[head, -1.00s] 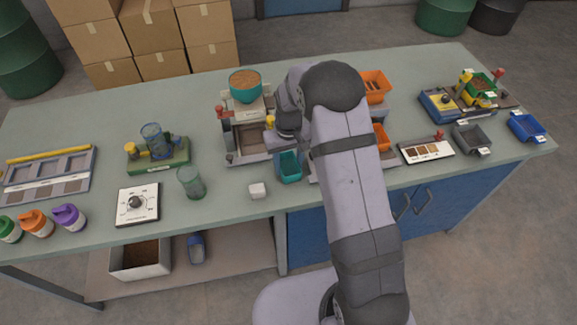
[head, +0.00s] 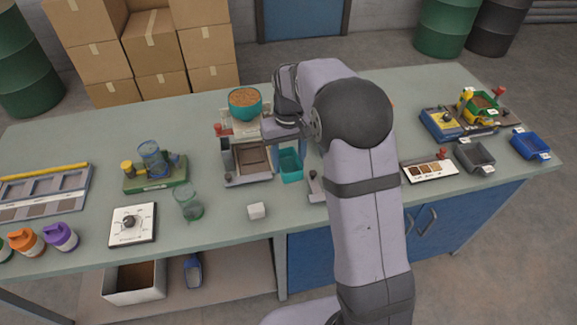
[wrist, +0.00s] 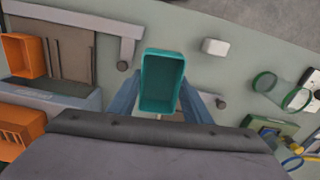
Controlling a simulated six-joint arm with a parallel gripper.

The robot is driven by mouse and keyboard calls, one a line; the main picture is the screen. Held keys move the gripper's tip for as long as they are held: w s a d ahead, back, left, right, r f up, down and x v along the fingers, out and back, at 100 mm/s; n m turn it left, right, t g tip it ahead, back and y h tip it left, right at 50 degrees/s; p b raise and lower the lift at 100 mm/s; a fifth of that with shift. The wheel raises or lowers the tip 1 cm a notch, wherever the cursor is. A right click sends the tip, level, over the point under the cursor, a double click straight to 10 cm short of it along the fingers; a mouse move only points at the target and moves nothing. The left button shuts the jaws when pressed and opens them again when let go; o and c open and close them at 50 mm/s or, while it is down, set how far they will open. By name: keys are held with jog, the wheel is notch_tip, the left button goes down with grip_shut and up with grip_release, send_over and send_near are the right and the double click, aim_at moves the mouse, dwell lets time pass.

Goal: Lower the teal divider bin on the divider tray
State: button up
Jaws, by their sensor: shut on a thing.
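The teal divider bin (wrist: 162,80) is open-topped and empty, between the two bluish fingers of my gripper (wrist: 160,101) in the wrist view. My gripper is shut on it. In the head view the teal bin (head: 291,166) hangs below my wrist, at the right end of a grey tray (head: 236,181) with a brown floor. A second brown-floored tray (wrist: 78,58), holding orange bins (wrist: 22,56), is left of the bin in the wrist view and mostly hidden by my arm in the head view. I cannot tell which is the divider tray, or the bin's height.
A teal bowl of grains (head: 245,103) stands behind the grey tray. A white cube (head: 256,211) and a green glass (head: 188,203) stand in front and left. A sample card (head: 430,170) and dark bin (head: 474,157) lie right. Bare bench surrounds the cube.

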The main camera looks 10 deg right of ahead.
jog(key=shift+d+r, duration=0.2)
jog(key=s+d+f+m+p, duration=0.1)
jog(key=d+m+p, duration=0.5)
jog(key=d, duration=1)
jog(key=w+d+r+n+p, duration=0.1)
jog(key=w+d+n+p, duration=0.1)
jog(key=w+n, duration=0.3)
jog(key=shift+d+r, duration=0.35)
jog(key=shift+d, duration=0.5)
jog(key=shift+w, duration=0.1)
jog(key=shift+f, duration=0.2)
